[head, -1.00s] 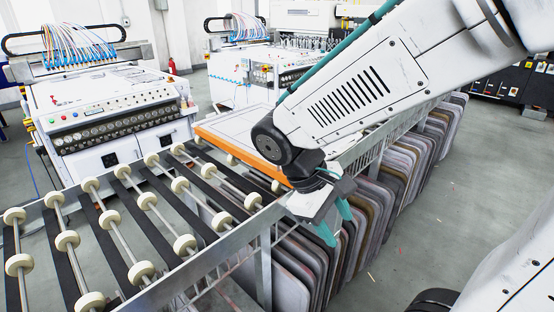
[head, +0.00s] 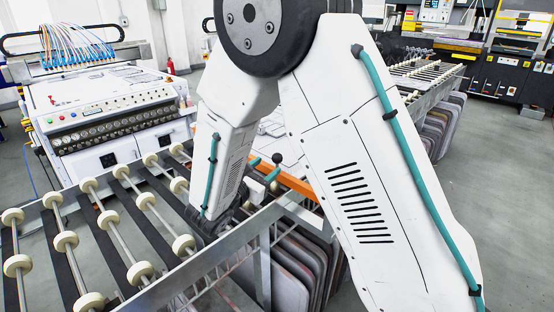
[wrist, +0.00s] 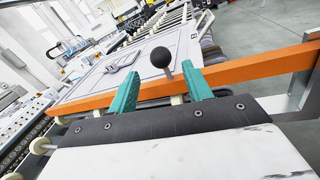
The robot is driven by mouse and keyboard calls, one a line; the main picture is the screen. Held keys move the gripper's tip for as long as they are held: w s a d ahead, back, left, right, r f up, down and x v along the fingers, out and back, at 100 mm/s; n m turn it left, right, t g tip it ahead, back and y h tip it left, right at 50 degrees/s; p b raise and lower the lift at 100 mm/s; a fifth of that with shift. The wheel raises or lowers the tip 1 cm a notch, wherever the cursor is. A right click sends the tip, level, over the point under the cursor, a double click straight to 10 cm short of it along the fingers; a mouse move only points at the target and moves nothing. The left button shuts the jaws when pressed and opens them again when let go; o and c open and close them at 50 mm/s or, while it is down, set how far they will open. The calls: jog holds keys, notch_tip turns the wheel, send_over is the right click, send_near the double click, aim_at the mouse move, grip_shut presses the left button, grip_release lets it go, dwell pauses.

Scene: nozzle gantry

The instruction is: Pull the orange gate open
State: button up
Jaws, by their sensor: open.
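The orange gate (wrist: 240,72) is a long bar lying across the roller conveyor. A black ball knob (wrist: 162,57) on a short pale stem stands up from it. In the head view the orange bar (head: 297,184) is partly hidden behind my arm, and the black knob (head: 277,158) shows just above it. My gripper (wrist: 160,68) is open, with its two teal fingers apart. In the wrist view the knob and stem appear between the fingertips; I cannot tell whether the fingers touch them. In the head view my gripper (head: 264,171) is low over the rollers, close to the knob.
A white panel (wrist: 120,75) lies beyond the bar. Roller rails with white wheels (head: 140,272) fill the near left. A metal side rail (head: 225,245) runs along the conveyor, with upright slabs (head: 300,265) racked below. Open floor lies at the right.

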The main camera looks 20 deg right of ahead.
aim_at(274, 160)
jog(key=x, duration=0.6)
jog(key=shift+w+d, duration=0.15)
jog(key=shift+d, duration=0.15)
grip_shut()
jog(key=shift+a, duration=0.1)
